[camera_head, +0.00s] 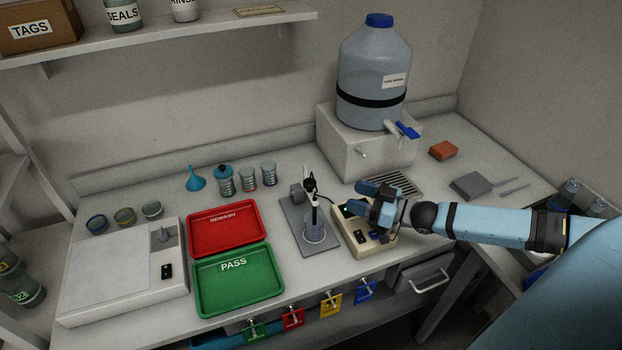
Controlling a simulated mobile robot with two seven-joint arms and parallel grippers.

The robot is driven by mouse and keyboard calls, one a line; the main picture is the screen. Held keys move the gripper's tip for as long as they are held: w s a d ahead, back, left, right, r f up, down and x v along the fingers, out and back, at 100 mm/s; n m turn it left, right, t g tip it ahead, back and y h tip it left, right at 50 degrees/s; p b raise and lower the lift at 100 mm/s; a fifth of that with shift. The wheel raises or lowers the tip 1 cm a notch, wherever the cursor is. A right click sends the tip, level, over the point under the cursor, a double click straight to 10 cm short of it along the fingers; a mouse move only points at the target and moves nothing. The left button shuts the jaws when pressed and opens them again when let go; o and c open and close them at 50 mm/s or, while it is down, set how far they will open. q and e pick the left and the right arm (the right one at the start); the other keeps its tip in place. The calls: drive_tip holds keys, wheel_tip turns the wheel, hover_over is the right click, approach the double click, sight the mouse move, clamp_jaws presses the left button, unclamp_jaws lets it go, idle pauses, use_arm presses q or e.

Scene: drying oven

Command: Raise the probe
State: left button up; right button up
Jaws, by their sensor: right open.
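The probe (313,193) is a dark-topped, slim piece standing upright over a clear beaker (315,232) on a grey stand base (330,246). Its lower end appears to be in or just above the beaker; I cannot tell exactly. A cable runs from it toward a beige meter box (356,240) with a small green light. My right gripper (366,198) comes in from the right, open, above the meter box and to the right of the probe, apart from it. It hides part of the meter. My left gripper is not in view.
A red REWASH tray (226,246) and green PASS tray (273,290) lie left of the stand. A large water jug (371,80) on a white block (350,160) stands behind. Small jars (248,179) and a white balance (75,307) are further left.

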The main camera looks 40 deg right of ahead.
sight(315, 184)
drive_tip(key=p+x, duration=0.1)
drive_tip(key=x, duration=1.2)
drive_tip(key=shift+a+p, duration=0.1)
drive_tip(key=shift+p, duration=0.2)
drive_tip(key=shift+c, duration=0.4)
clamp_jaws()
